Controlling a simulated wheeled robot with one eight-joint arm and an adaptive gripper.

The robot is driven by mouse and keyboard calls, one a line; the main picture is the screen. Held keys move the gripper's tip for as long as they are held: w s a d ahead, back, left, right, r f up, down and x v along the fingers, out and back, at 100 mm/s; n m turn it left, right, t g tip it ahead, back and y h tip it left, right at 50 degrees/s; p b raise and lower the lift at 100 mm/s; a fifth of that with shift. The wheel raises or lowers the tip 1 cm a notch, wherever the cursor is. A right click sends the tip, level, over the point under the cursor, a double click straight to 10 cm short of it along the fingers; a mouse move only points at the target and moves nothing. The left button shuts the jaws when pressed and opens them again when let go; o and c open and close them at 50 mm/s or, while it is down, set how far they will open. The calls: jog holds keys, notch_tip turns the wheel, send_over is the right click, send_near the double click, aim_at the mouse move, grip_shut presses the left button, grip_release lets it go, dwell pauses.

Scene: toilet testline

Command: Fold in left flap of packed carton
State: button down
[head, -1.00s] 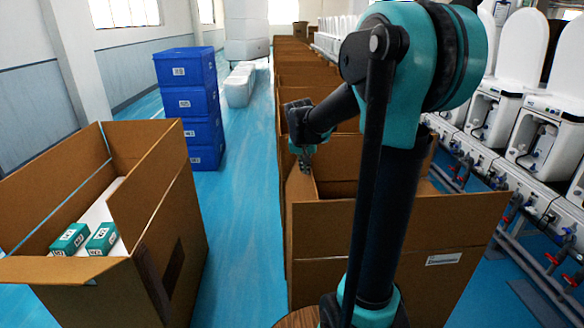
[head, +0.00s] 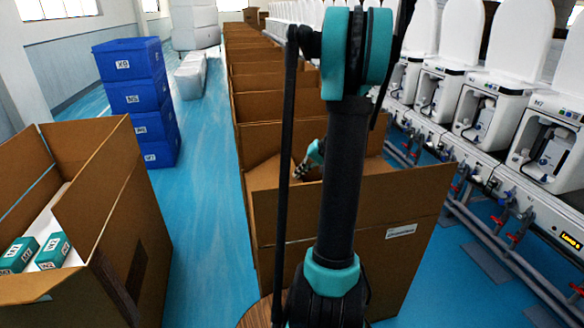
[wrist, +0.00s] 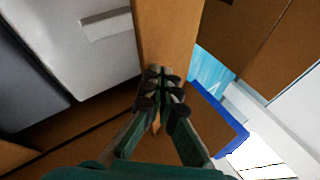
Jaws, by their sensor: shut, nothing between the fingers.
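The brown packed carton (head: 350,235) stands in front of me, partly hidden behind my arm. Its left flap (head: 262,174) leans inward over the opening from the left side. My gripper (head: 301,172) is low at the carton's opening, just right of the flap. In the wrist view my gripper (wrist: 162,100) is shut and empty, with its fingertips at the end of a brown cardboard panel (wrist: 168,35), apparently the flap. I cannot tell whether they touch. Pale grey and white surfaces show left of it. The carton's contents are hidden in the head view.
An open carton (head: 110,215) with teal boxes (head: 52,250) stands at left. Blue crates (head: 135,100) are stacked behind it. A row of cartons (head: 262,75) runs back. White toilets (head: 490,105) on a rack line the right. Blue floor (head: 205,200) is clear between the cartons.

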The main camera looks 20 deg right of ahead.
jog(key=shift+s+d+f+y, duration=0.1)
jog(key=shift+d+f+y, duration=0.25)
jog(key=shift+f, duration=0.25)
jog(key=shift+d+f+y, duration=0.25)
jog(key=shift+d+f, duration=0.05)
jog(key=shift+f, duration=0.25)
jog(key=shift+r, duration=0.1)
